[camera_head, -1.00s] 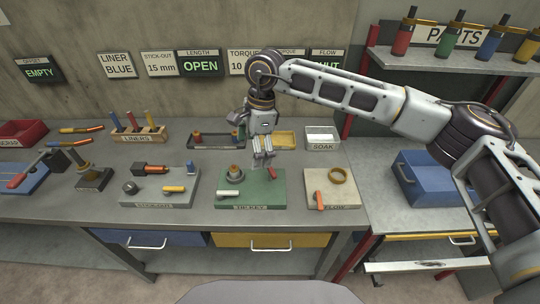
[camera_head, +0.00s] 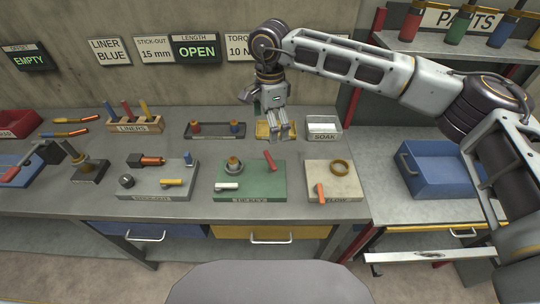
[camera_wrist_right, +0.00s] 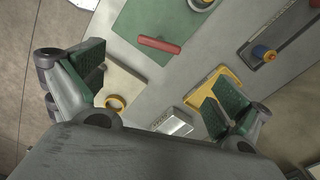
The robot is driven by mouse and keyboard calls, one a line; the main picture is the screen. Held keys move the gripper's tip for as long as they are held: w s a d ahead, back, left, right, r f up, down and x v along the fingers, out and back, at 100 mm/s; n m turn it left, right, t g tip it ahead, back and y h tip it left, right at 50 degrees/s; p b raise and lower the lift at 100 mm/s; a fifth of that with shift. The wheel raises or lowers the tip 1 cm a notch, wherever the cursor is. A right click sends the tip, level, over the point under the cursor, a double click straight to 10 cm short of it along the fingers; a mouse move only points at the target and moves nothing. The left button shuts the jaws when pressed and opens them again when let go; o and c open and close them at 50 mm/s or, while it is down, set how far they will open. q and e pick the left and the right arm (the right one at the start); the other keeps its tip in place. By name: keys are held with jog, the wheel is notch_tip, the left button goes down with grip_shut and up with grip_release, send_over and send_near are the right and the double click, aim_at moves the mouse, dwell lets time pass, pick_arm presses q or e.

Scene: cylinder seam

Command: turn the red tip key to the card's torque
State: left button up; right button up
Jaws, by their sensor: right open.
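The red tip key (camera_head: 270,161) is a short red bar at the back right part of the green board (camera_head: 260,188) on the bench. It also shows in the right wrist view (camera_wrist_right: 159,45). The torque card (camera_head: 237,46) on the wall reads "10 N", with its right part hidden behind my arm. My right gripper (camera_head: 284,136) is over the bench, behind and a little right of the key, in front of the yellow tray. Its fingers are wide apart and empty in the wrist view (camera_wrist_right: 158,95). My left gripper is not in view.
The green board also bears a round brass-and-grey fitting (camera_head: 234,164) and a white handle (camera_head: 227,187). A pale board (camera_head: 345,180) with an orange handle and ring stands right. The yellow tray (camera_head: 265,131), dark rack (camera_head: 215,134) and SOAK box (camera_head: 324,128) stand behind.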

aim_at(270, 158)
notch_tip(270, 158, down, 13)
jog(key=p, duration=0.2)
jog(key=shift+f+p, duration=0.1)
jog(key=shift+p, duration=0.2)
dwell(0.4)
jog(key=c, duration=1)
